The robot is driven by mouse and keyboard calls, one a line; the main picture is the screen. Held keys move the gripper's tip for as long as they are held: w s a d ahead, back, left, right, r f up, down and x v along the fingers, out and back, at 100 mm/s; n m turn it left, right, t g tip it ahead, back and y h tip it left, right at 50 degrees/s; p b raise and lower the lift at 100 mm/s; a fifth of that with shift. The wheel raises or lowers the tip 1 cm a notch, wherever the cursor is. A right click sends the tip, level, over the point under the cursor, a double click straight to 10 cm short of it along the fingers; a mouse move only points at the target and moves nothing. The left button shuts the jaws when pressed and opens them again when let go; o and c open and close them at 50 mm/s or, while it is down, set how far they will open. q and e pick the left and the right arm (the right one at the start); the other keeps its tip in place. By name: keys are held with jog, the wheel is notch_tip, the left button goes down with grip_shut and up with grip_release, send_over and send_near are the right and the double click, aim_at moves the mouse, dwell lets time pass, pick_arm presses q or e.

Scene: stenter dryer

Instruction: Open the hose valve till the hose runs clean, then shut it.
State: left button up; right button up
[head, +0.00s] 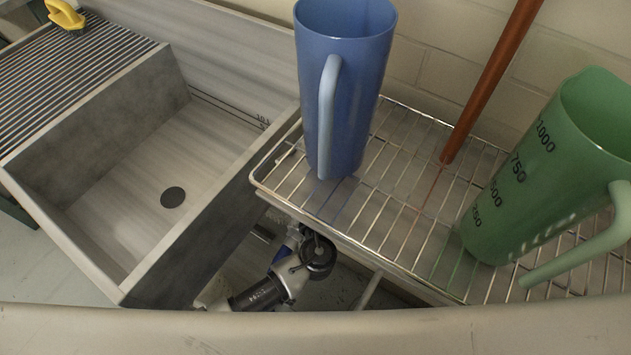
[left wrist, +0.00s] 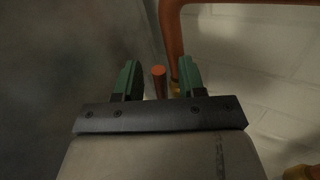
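In the left wrist view my left gripper (left wrist: 158,80) is open, its two green-tipped fingers apart. A short orange-red round rod (left wrist: 159,72) shows between the fingers, with a gap visible on both sides. I cannot tell whether it is part of the hose valve. Neither the hose valve nor the hose can be made out for certain. Neither gripper shows in the head view.
In the head view a grey sink (head: 150,235) with a dark drain (head: 173,197) stands left. A copper-coloured pipe (head: 490,85) rises behind. A yellow object (head: 66,15) lies top left.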

pick_arm(q)
jog(key=shift+w, duration=0.1)
grip_shut()
dwell(0.4)
